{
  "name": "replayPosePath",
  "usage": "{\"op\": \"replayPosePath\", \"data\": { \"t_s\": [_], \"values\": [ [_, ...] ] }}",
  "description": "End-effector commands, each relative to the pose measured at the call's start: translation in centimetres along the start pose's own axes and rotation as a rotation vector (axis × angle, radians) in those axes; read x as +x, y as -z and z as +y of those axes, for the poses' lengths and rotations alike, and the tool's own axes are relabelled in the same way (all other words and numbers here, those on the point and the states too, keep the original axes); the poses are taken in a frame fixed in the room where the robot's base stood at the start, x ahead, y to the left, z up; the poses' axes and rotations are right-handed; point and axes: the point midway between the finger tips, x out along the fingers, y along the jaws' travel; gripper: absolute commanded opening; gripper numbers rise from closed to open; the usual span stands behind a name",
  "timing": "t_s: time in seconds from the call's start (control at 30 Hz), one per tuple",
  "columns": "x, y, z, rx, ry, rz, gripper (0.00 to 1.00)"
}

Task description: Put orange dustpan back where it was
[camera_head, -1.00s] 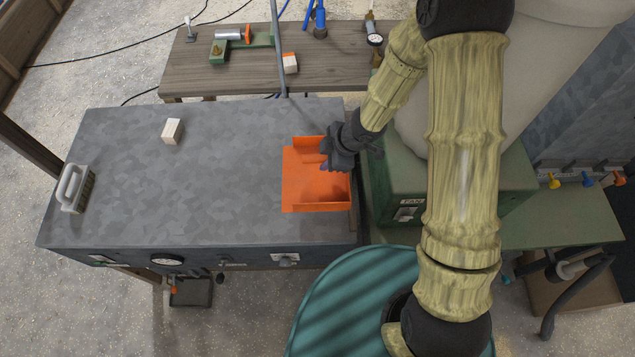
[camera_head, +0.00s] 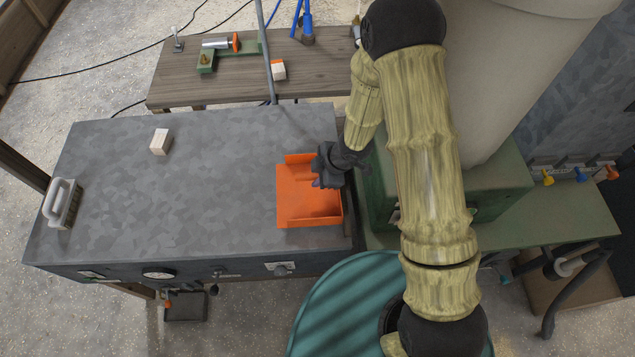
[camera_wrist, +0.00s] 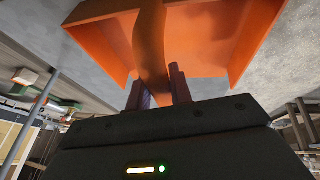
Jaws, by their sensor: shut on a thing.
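The orange dustpan (camera_head: 309,204) is at the right end of the grey metal bench top (camera_head: 190,190), its open side toward the left. My gripper (camera_head: 322,172) is at the dustpan's right rear side. In the wrist view the two fingers of my gripper (camera_wrist: 158,92) are shut on the handle of the dustpan (camera_wrist: 205,40), and the pan spreads out beyond them. The fingers hide part of the handle. I cannot tell whether the pan touches the bench top or hangs just above it.
A grey-handled brush (camera_head: 62,203) stands at the bench's left end, and a pale block (camera_head: 160,141) lies near the back. A wooden table (camera_head: 300,72) with tools is behind. A green cabinet (camera_head: 490,195) is to the right, a teal drum (camera_head: 345,310) in front. The bench's middle is clear.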

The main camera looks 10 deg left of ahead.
Motion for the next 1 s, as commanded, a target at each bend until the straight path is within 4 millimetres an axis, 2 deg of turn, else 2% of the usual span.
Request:
{"op": "replayPosePath", "data": {
  "t_s": [0.17,0.47,0.83,0.87,0.93,0.97,1.0],
  "values": [
    [0.3,0.0,-0.1,-0.002,0.001,0.001,0.00],
    [3.3,-1.0,-0.8,-0.007,0.003,0.001,0.00],
    [3.7,-1.4,-0.8,-0.002,-0.001,0.001,0.00],
    [3.6,-1.4,-0.8,-0.002,0.000,0.000,0.25],
    [3.6,-1.4,-0.8,-0.002,0.000,0.000,0.39],
    [3.6,-1.4,-0.8,-0.002,0.000,0.000,0.43],
    [3.6,-1.4,-0.8,-0.002,0.000,0.000,0.43]
  ]
}}
